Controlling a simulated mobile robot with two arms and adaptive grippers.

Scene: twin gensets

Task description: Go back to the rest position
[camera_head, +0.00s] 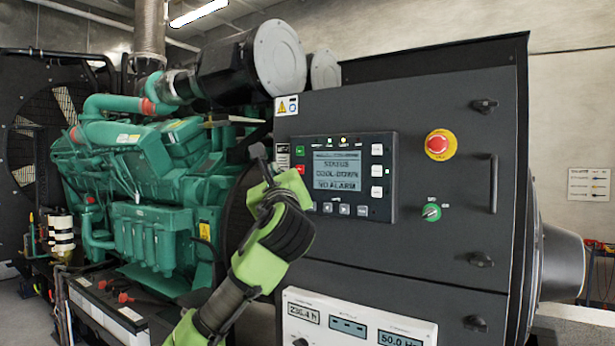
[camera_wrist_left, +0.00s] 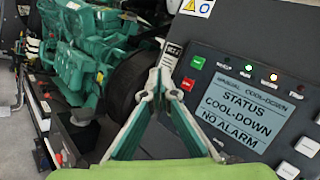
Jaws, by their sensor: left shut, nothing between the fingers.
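My left gripper (camera_head: 257,152) is raised in front of the control cabinet, just left of the control panel (camera_head: 385,205). In the left wrist view its two fingers meet at their tips (camera_wrist_left: 158,85), shut and empty, beside the panel's green and red buttons. I cannot tell from these views whether the tips touch the panel. The panel's screen (camera_head: 337,171) reads status, cool-down, no alarm; it also shows in the left wrist view (camera_wrist_left: 235,115). My right gripper is not in view.
A lower white meter panel (camera_head: 355,320) is partly shown. The green engine (camera_head: 150,190) stands at the left, with batteries (camera_head: 110,310) low in front.

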